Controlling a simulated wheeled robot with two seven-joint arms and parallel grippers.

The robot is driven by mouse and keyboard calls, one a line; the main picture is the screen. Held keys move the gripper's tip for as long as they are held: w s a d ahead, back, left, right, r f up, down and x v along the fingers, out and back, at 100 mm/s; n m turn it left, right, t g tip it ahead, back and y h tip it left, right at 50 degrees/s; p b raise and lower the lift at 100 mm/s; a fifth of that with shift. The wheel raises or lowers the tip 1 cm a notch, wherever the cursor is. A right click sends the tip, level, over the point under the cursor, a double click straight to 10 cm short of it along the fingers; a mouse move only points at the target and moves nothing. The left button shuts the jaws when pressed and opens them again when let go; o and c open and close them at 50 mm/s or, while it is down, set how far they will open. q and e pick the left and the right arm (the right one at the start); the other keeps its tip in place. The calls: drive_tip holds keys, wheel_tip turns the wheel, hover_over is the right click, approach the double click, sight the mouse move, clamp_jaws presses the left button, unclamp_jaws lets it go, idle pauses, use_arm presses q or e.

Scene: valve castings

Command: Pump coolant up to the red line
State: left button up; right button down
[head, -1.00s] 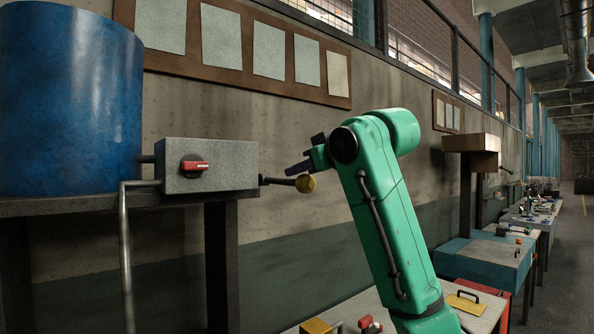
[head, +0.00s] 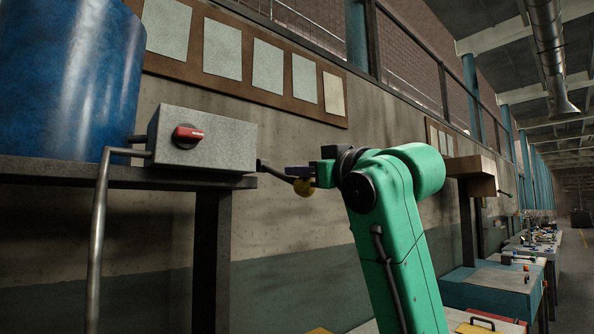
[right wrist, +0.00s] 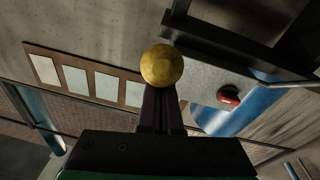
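The pump is a grey box (head: 203,141) with a red switch handle (head: 188,134). It stands at the right end of a dark bench, beside a blue tank (head: 70,75). In the right wrist view the knob (right wrist: 161,65) covers the fingertips. The fingers (right wrist: 160,110) look together, with the knob beside them, not between them. No red line shows. My left gripper is out of view.
The dark bench (head: 60,172) carries the tank and box, and a pipe (head: 98,230) runs down in front. A wall with a paper board (head: 335,110) stands behind. Lower work tables (head: 495,290) extend away at right. Air below the knob looks free.

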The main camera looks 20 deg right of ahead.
sight(296, 189)
wheel_tip(296, 189, down, 2)
drive_tip(key=shift+w+f+t+b, duration=0.1)
drive_tip(key=shift+f+t+b, duration=0.1)
drive_tip(key=shift+t+b, duration=0.55)
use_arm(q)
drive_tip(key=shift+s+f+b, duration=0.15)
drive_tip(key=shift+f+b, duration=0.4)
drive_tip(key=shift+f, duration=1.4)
use_arm(e)
drive_tip(key=shift+w+a+f, duration=0.2)
drive_tip(key=shift+w+f, duration=0.05)
drive_tip(key=shift+f, duration=0.15)
